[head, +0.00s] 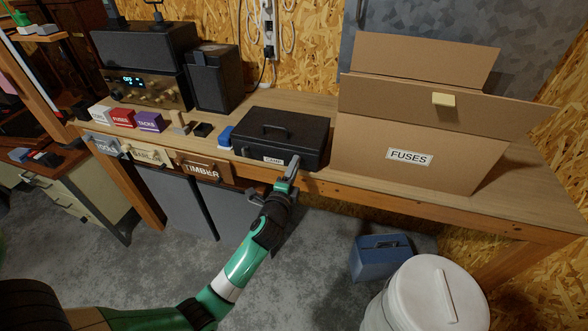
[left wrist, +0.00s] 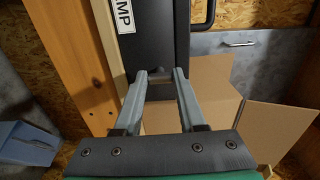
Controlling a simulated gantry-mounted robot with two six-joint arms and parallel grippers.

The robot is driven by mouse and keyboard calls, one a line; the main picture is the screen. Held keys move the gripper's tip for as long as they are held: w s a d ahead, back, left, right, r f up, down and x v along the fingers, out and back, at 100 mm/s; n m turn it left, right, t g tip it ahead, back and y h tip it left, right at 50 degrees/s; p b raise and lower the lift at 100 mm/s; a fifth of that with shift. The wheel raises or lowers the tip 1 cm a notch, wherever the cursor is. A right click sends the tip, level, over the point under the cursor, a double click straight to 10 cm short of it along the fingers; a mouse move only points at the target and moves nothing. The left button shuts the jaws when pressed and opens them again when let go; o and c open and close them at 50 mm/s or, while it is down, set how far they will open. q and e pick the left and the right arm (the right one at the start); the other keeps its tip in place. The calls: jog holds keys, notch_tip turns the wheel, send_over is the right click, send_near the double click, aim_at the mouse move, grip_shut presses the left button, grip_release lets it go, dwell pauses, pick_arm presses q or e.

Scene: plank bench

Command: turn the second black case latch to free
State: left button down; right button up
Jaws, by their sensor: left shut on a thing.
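The black case (head: 285,128) lies closed on the plank bench, its handle on top and a white label on its front. My left gripper (head: 294,163) is at the right end of the case's front, beside the label. In the left wrist view the two grey fingertips of my left gripper (left wrist: 164,77) are close together on a small dark latch (left wrist: 163,80) at the case's edge. The fingers hide much of this latch, and its turn angle is unclear. My right gripper is not in view.
An open cardboard box (head: 360,155) labelled FUSES stands just right of the case. A blue item (head: 225,136) and small coloured boxes (head: 122,118) are to the left. A white bucket (head: 430,295) and a blue box (head: 382,258) stand on the floor below.

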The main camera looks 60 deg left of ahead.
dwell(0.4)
pick_arm(q)
jog(key=shift+c, duration=2.4)
grip_release()
jog(key=p+v, duration=0.1)
jog(key=v, duration=1)
jog(key=shift+s+d, duration=0.2)
jog(key=shift+d, duration=0.05)
